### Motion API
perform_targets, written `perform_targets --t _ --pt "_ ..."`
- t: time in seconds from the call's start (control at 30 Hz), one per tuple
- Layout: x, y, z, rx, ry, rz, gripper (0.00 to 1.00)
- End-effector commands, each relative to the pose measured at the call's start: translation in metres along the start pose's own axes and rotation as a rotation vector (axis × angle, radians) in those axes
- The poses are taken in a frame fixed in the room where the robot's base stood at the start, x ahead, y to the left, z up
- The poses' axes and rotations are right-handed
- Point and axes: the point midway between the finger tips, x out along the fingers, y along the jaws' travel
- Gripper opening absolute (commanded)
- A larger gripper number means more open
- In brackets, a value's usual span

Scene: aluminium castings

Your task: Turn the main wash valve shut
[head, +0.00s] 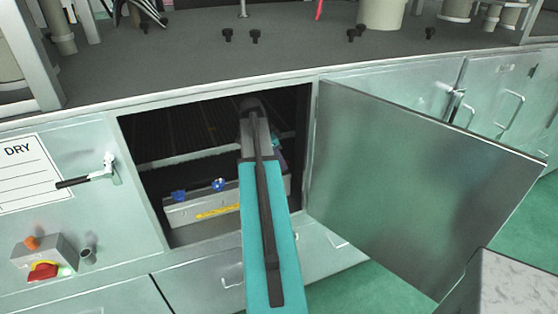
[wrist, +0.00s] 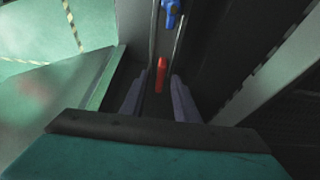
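In the wrist view a red valve handle (wrist: 161,75) stands between the two fingers of my gripper (wrist: 156,84). The fingers are open, with a visible gap on each side of the handle. A blue valve handle (wrist: 171,14) lies farther up, beyond the fingertips. I cannot tell which handle is the main wash valve. In the head view my arm reaches into an open cabinet bay and hides my gripper and the red handle. Two blue handles, a left one (head: 179,195) and a right one (head: 218,184), sit on a pale box to the left of my arm.
The cabinet door (head: 415,180) hangs open to the right of the bay. The pale box (head: 190,211) carries a yellow label. A lever latch (head: 90,178) and a red-yellow switch (head: 45,270) are on the left panel.

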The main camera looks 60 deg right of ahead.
Motion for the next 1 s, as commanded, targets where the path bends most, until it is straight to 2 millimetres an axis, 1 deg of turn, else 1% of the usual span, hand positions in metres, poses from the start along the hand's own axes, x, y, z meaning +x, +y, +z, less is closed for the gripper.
perform_targets --t 0.03,0.1,0.17,0.47,0.63,0.87,1.0 --pt "-0.0002 -0.0001 0.0001 0.0 0.0 0.0 0.21" --pt "-0.0003 -0.0001 0.0003 0.0 0.0 0.0 0.1" --pt "-0.0004 -0.0001 0.0003 -0.001 0.0 0.0 0.0" --pt "-0.0004 -0.0007 0.0008 0.007 0.0 0.003 0.0" --pt "0.0001 -0.0018 0.0011 0.041 0.0 0.017 0.0" --pt "0.0007 -0.0043 0.0015 0.148 0.0 0.06 0.0" --pt "0.0014 -0.0057 0.0015 0.246 0.0 0.102 0.0"
